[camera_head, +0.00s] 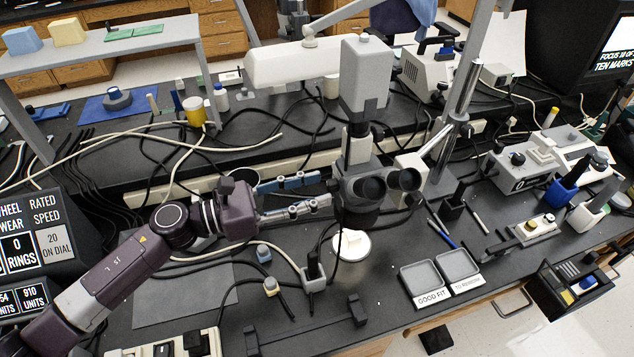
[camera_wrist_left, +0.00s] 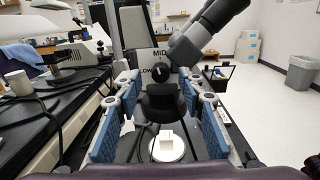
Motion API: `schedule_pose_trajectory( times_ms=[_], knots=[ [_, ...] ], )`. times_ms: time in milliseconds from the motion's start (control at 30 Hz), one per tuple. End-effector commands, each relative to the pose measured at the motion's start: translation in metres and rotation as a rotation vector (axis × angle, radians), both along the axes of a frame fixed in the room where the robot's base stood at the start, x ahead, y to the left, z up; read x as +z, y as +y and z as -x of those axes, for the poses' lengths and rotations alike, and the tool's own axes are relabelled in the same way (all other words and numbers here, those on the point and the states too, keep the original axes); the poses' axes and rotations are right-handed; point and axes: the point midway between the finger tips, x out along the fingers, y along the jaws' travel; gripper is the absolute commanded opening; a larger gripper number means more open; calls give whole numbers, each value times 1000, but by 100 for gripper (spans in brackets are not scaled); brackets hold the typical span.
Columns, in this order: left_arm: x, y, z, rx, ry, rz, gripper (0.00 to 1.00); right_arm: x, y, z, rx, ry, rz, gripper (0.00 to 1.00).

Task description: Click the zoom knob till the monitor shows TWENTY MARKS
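The stereo microscope (camera_head: 365,182) stands mid-bench, its grey body above black eyepieces. In the left wrist view, the zoom knob (camera_wrist_left: 162,73) is a dark knob with a light pointer, between the labels "LOW" and "MID". My left gripper (camera_head: 328,187) points at the microscope from the left in the head view. Its blue-padded fingers are spread with nothing between them; in the left wrist view (camera_wrist_left: 159,88) the knob appears beyond the tips, apart from them. The monitor (camera_head: 612,50) at upper right reads "TEN MARKS" under a partly cut-off line. My right gripper is not seen.
A white round stage (camera_head: 350,246) with a pale piece lies below the eyepieces. A lamp (camera_head: 295,62) hangs behind. Cables cross the bench. A small holder (camera_head: 313,275) stands in front.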

Motion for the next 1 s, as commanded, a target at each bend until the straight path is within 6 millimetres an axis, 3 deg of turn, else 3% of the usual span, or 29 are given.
schedule_pose_trajectory(
  times_ms=[133,400,733,1000],
  knots=[
    [1,-10,-4,-1,0,0,36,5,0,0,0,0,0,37],
    [-1,-12,-4,-1,0,-1,36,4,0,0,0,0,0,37],
    [-1,-12,-4,-1,0,-1,1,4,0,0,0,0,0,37],
    [0,-12,-4,-1,13,4,0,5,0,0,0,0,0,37]
  ],
)
